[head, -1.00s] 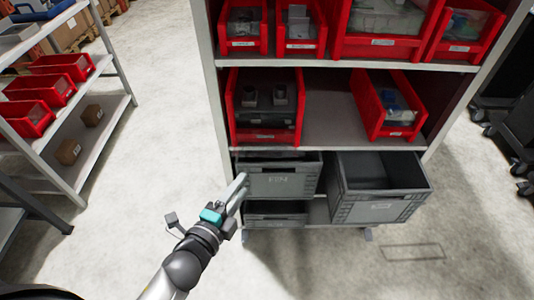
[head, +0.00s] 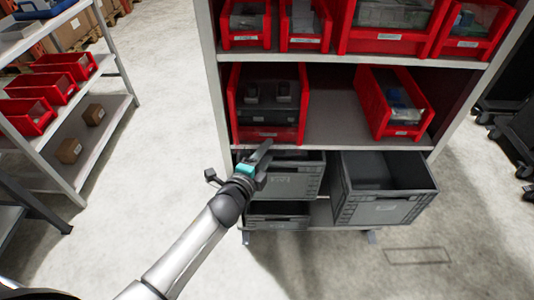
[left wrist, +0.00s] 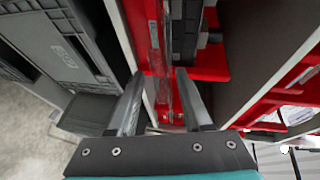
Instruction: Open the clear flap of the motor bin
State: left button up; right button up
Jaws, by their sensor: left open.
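The motor bin (head: 268,133) is the red bin at the left of the middle shelf, with dark motors (head: 268,93) inside. Its clear flap is hard to make out in the head view. In the left wrist view a thin clear panel (left wrist: 156,45) shows along the red bin front (left wrist: 211,62). My left gripper (head: 264,150) is open just below and in front of the bin's lower front edge. In the left wrist view the open fingers (left wrist: 158,82) point at the bin front, the panel lying between their lines. I cannot tell whether they touch it. My right gripper is not in view.
Grey crates (head: 295,180) sit below the bin, and a larger open grey crate (head: 385,208) juts out at the right. Another red bin (head: 390,105) stands right on the same shelf (head: 335,125). More red bins are above.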

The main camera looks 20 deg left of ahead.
pick_arm(q)
jog(key=shift+w, duration=0.4)
jog(key=shift+f, duration=0.1)
grip_shut()
jog(key=shift+s+f, duration=0.15)
jog(key=shift+f, duration=0.05)
dwell(1.0)
